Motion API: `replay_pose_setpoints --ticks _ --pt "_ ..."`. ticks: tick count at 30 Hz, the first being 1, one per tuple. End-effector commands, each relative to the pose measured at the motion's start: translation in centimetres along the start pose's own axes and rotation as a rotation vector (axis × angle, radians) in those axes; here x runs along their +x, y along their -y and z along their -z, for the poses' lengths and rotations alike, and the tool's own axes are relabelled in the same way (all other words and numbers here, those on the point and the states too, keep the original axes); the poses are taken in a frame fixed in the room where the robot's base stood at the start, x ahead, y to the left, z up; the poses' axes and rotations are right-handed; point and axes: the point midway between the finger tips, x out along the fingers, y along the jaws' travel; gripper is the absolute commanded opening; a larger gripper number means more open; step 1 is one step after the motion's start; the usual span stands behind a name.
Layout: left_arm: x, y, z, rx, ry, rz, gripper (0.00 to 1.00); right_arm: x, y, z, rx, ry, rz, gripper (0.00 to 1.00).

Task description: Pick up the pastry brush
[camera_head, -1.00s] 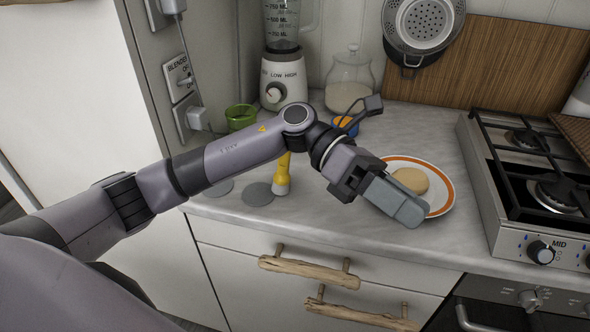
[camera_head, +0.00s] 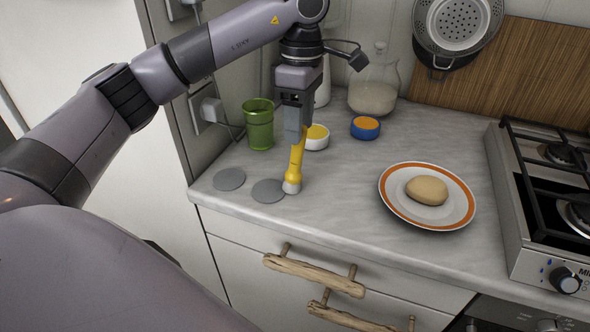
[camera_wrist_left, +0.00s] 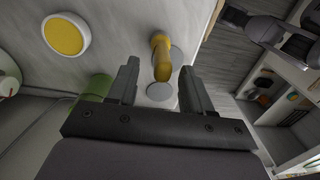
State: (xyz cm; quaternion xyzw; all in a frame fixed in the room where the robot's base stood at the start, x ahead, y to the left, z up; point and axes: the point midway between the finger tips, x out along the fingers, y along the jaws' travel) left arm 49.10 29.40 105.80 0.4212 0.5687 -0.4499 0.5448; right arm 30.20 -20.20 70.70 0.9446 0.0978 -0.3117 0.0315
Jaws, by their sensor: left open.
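The pastry brush (camera_head: 295,167) has a yellow handle and a pale bristle end. It stands upright on the counter, bristles down, near the front edge beside a grey disc. My left gripper (camera_head: 297,122) points down at the top of the handle, and its fingers hide the handle's upper end in the head view. In the left wrist view the brush (camera_wrist_left: 161,58) shows between and beyond the open fingers (camera_wrist_left: 155,85). I cannot tell if a finger touches it. My right gripper is not in view.
A green cup (camera_head: 259,125), a white bowl with yellow contents (camera_head: 316,144) and a blue bowl (camera_head: 366,134) stand behind. Grey discs (camera_head: 229,179) lie left of the brush. A plate with a bun (camera_head: 398,207) and the stove (camera_head: 520,180) are right. Counter between brush and plate is clear.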

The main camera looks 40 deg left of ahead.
Motion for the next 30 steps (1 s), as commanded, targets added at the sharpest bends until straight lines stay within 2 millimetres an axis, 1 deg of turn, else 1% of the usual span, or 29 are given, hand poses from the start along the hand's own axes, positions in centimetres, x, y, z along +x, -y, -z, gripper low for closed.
replay_pose_setpoints --ticks 4,7,10,16,17,18,20,21,22,30 --pt "2.2 0.3 0.9 0.0 -0.002 0.006 0.5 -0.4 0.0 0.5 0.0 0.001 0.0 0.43" --pt "3.5 0.3 0.7 0.001 -0.001 0.004 0.5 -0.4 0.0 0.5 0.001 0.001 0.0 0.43" --pt "4.1 0.3 0.7 0.001 0.0 0.002 0.5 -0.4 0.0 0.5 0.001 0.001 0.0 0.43" --pt "4.2 0.2 0.7 0.001 0.001 0.002 0.5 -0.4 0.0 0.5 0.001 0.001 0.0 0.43" --pt "4.2 0.2 0.6 0.001 0.001 0.002 0.47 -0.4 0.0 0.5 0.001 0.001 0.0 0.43" --pt "4.2 0.2 0.6 0.001 0.001 0.002 0.34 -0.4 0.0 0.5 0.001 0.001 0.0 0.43" --pt "4.2 0.2 0.6 0.001 0.001 0.002 0.14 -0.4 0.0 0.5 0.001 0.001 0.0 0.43" --pt "4.2 0.2 0.6 0.001 0.001 0.002 0.01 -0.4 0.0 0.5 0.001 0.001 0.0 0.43" --pt "4.2 0.2 0.6 0.001 0.001 0.002 0.0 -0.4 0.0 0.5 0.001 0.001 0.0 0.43" --pt "4.1 0.2 0.6 0.002 0.002 0.001 0.0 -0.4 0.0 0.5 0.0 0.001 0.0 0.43"
